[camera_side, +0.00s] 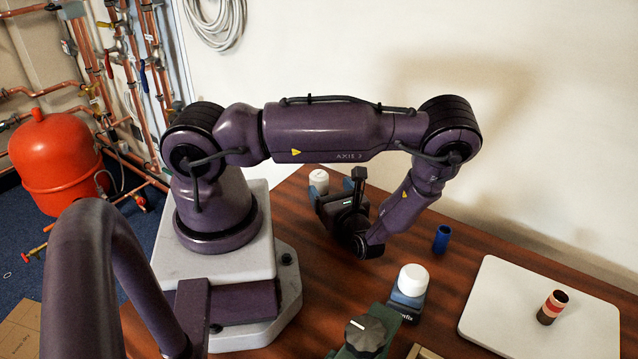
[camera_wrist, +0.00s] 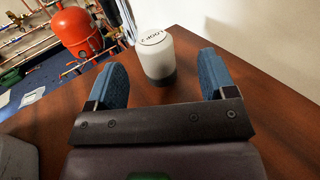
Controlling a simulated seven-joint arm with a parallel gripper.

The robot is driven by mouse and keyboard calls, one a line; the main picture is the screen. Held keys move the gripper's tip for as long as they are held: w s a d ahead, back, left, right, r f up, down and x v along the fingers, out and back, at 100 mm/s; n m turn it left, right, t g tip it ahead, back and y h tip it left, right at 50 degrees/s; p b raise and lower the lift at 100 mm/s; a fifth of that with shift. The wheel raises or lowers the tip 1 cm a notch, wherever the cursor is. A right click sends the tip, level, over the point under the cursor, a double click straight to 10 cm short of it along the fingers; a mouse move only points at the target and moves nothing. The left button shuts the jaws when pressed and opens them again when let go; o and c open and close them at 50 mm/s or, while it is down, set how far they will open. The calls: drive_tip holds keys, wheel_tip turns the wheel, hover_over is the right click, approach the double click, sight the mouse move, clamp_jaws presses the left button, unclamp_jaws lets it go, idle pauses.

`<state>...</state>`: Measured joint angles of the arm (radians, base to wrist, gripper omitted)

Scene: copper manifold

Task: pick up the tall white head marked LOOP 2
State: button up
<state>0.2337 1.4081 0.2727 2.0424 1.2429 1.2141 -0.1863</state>
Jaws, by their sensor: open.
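The tall white head marked LOOP 2 (camera_wrist: 155,50) stands upright on the wood table in the wrist view, with a dark grey lower part. The white head (camera_side: 319,180) beside my gripper in the side view appears to be the same one, its lower part hidden by the gripper. My gripper (camera_wrist: 161,72) is open and empty, its two blue fingers apart on either side of the head in the wrist view. The head shows in the gap, nearer the left finger; I cannot tell how far ahead it is. In the side view my gripper (camera_side: 319,195) is low over the table.
Another white head (camera_side: 412,280) with a dark base stands at the front. Near it is a green body with a black knob (camera_side: 366,334). A blue cylinder (camera_side: 441,239) and a white board (camera_side: 500,325) bearing a banded cylinder (camera_side: 552,306) are to the right.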

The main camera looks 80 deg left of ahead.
sight(323, 180)
drive_tip(key=x, duration=0.5)
drive_tip(key=shift+s+a+r, duration=0.25)
drive_tip(key=shift+s+r, duration=0.05)
drive_tip(key=shift+s, duration=0.1)
drive_tip(key=c, duration=1)
drive_tip(key=shift+c, duration=0.2)
